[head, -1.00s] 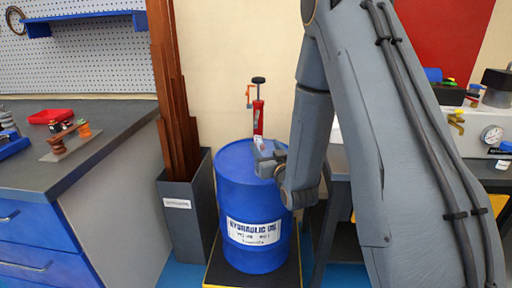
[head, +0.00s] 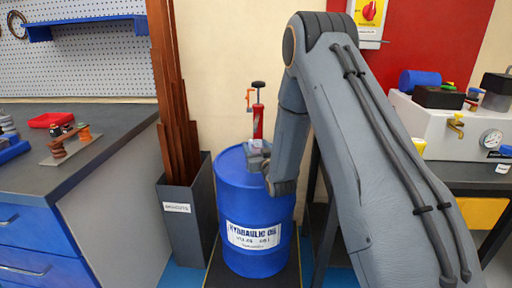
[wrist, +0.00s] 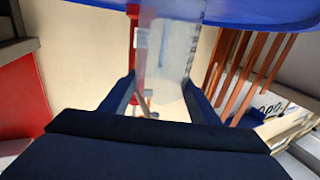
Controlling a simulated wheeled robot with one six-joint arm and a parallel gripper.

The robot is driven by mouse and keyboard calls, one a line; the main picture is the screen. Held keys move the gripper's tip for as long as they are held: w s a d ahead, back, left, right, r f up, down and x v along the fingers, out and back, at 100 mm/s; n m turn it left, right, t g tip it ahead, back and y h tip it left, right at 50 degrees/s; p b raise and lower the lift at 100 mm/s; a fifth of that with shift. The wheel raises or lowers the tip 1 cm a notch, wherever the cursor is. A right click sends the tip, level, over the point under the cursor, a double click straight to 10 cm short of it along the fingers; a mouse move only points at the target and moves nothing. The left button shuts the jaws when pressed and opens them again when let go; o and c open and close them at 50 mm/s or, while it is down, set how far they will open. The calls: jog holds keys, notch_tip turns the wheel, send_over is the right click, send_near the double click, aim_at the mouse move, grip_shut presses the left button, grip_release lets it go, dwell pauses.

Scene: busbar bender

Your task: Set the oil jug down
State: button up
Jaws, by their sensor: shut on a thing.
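My gripper (wrist: 160,85) is shut on the oil jug (wrist: 165,42), a clear, pale container with dark marks along one side, seen between the two fingers in the wrist view. In the head view my gripper (head: 257,160) is over the top of the blue hydraulic oil drum (head: 232,200), just in front of the red hand pump (head: 258,122). The jug is mostly hidden there by the gripper. The drum's blue top (wrist: 240,12) shows beyond the jug in the wrist view. I cannot tell whether the jug touches it.
A grey bin (head: 185,225) with brown bars stands left of the drum. A workbench (head: 100,125) with a red tray (head: 52,119) is further left. At right, behind my arm, a bench carries a pale machine with a gauge (head: 491,138).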

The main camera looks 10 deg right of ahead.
jog(key=o, duration=1.5)
jog(key=shift+s+r, duration=0.1)
jog(key=s+r+g, duration=0.1)
jog(key=s+g, duration=0.5)
jog(key=s, duration=0.9)
jog(key=s+r+m+g, duration=0.1)
jog(key=s+g, duration=0.5)
jog(key=s, duration=1)
jog(key=s+r+g+h, duration=0.1)
jog(key=s+g, duration=0.5)
jog(key=s, duration=1)
jog(key=shift+a+r, duration=0.15)
jog(key=shift+r, duration=0.5)
